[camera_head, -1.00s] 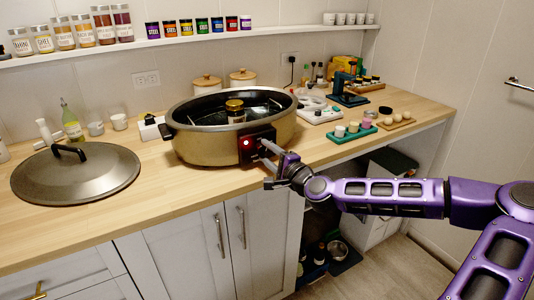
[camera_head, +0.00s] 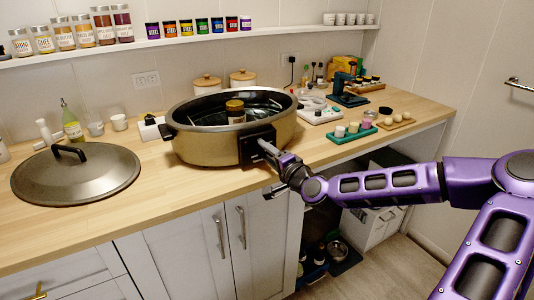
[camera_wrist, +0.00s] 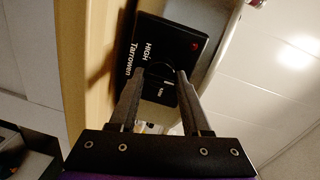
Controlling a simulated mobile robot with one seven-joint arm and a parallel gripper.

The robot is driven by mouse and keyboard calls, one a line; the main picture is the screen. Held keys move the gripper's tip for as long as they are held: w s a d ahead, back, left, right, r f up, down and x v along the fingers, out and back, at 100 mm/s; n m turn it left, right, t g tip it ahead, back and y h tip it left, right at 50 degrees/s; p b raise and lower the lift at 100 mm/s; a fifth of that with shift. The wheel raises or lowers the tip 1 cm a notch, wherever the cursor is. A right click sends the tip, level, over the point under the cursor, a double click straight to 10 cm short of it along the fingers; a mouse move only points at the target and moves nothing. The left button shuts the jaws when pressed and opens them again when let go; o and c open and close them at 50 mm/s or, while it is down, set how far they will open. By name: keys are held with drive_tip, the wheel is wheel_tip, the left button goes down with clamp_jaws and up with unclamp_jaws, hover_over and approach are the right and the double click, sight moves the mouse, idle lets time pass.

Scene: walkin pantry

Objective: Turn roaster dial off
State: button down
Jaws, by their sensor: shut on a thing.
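The roaster (camera_head: 205,146) is a large gold oval pan with a black rim, standing on the wooden counter. Its black control box (camera_head: 256,145) is on the front right side; in the wrist view the panel (camera_wrist: 147,32) reads "HIGH" and "Tarrowen". The indicator lamp (camera_wrist: 194,44) looks dark red and unlit. My gripper (camera_wrist: 161,75) is at the panel, its two fingers on either side of the dark dial (camera_wrist: 160,88) and shut on it. The dial is mostly hidden and its pointer is hard to read. In the head view, my gripper (camera_head: 266,146) touches the box front.
The roaster's lid (camera_head: 76,175) lies on the counter to the left. A green tray (camera_head: 352,134) with small cups and a wooden egg holder (camera_head: 395,122) sit at the right. The front counter strip is clear.

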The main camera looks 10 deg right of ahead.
drive_tip(key=shift+r, duration=0.2)
drive_tip(key=shift+c, duration=1.9)
unclamp_jaws()
drive_tip(key=shift+f, duration=0.1)
drive_tip(key=p+v, duration=1)
drive_tip(key=v, duration=0.7)
drive_tip(key=shift+s+f, duration=0.15)
drive_tip(key=shift+f, duration=0.05)
